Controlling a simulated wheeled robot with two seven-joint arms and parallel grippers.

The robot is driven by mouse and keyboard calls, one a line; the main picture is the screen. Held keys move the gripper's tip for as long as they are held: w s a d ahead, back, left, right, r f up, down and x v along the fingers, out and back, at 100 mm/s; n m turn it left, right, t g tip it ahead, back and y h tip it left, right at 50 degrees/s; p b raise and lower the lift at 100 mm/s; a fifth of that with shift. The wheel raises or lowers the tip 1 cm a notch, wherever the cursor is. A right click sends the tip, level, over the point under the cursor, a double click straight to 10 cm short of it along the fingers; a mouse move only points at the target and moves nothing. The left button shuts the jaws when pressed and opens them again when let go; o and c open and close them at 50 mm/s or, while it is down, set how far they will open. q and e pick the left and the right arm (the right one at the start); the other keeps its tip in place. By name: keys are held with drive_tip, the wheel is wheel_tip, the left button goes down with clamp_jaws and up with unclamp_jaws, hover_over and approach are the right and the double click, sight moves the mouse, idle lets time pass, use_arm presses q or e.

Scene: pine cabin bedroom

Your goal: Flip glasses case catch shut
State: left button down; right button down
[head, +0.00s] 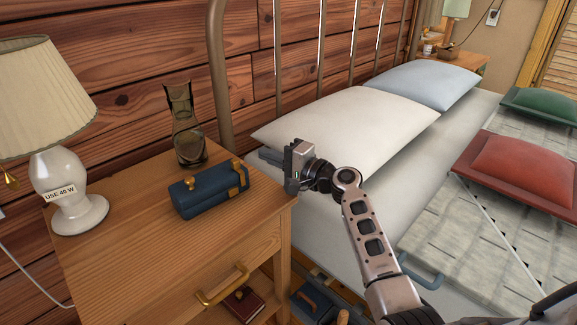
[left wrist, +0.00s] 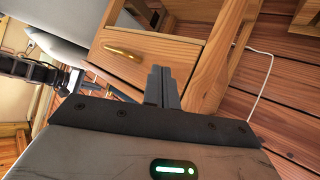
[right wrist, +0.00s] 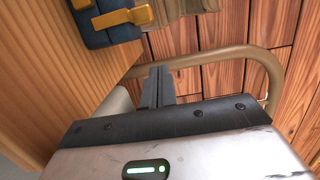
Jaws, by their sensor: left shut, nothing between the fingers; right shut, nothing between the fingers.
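The dark blue glasses case (head: 205,193) lies on the wooden nightstand (head: 130,250), its lid looking down. It has a brass fitting near its left end and a brass catch (head: 239,178) at its right end. I cannot tell whether the catch is fastened. The case (right wrist: 95,38) and its brass catch (right wrist: 120,17) also show at the top left of the right wrist view. My right gripper (head: 266,156) is shut and empty, to the right of the case, apart from it. My left gripper (left wrist: 160,72) is shut and empty, seen only in its wrist view, facing the nightstand's drawer front.
A glass carafe (head: 187,125) stands behind the case. A white lamp (head: 75,190) stands at left. The bed with a white pillow (head: 345,120) and the metal bed rail (right wrist: 225,55) lie close to my right arm. The drawer has a brass handle (head: 222,287).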

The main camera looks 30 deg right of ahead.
sight(238, 170)
drive_tip(key=a, duration=0.3)
drive_tip(key=shift+s+a+p, duration=0.1)
drive_tip(key=shift+a+p, duration=0.15)
drive_tip(key=shift+p, duration=0.05)
drive_tip(key=shift+a, duration=0.3)
drive_tip(key=shift+s+a, duration=0.1)
drive_tip(key=shift+a, duration=0.05)
use_arm(q)
drive_tip(key=shift+s+a+f, duration=0.1)
drive_tip(key=shift+s+f, duration=0.05)
drive_tip(key=shift+s, duration=0.05)
